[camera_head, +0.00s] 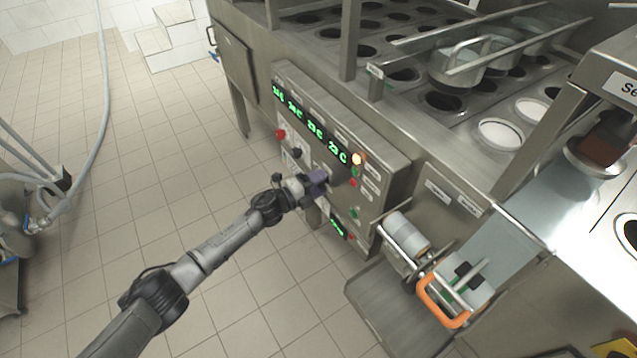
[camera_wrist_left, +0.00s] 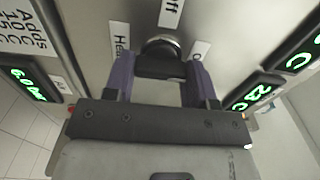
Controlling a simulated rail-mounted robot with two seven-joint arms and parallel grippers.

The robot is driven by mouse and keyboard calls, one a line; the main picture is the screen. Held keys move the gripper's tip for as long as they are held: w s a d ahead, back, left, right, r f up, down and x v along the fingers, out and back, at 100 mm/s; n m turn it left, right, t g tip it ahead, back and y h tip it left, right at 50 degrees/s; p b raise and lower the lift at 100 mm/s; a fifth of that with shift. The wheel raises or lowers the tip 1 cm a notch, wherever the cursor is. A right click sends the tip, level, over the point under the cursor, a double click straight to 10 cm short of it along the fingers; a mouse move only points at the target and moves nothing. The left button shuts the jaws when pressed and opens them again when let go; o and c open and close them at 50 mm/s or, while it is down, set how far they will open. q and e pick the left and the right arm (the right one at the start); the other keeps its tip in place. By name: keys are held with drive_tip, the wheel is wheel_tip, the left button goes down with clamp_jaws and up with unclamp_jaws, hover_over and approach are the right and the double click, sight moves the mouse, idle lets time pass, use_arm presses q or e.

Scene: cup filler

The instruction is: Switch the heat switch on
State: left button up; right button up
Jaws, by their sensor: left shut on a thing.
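The heat switch (camera_wrist_left: 160,66) is a dark knob with a metal collar on the control panel (camera_head: 372,150). In the left wrist view it sits between my two purple fingers, below a partly hidden label ending in "ff" (camera_wrist_left: 170,12) and beside a cut-off label starting "He" (camera_wrist_left: 118,42). My left gripper (camera_head: 326,180) is shut on this knob. In the head view the gripper hides the knob, so its turned position cannot be told there. My right gripper is not in view.
A red button (camera_head: 280,134) and a black knob (camera_head: 297,153) are left of the gripper. An orange handle (camera_head: 428,300) juts out at lower right. The tiled floor at left is mostly clear.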

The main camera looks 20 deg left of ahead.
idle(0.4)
use_arm(q)
drive_tip(key=o, duration=0.9)
drive_tip(key=shift+o, duration=0.2)
drive_tip(key=p+v, duration=0.5)
drive_tip(key=v, duration=0.9)
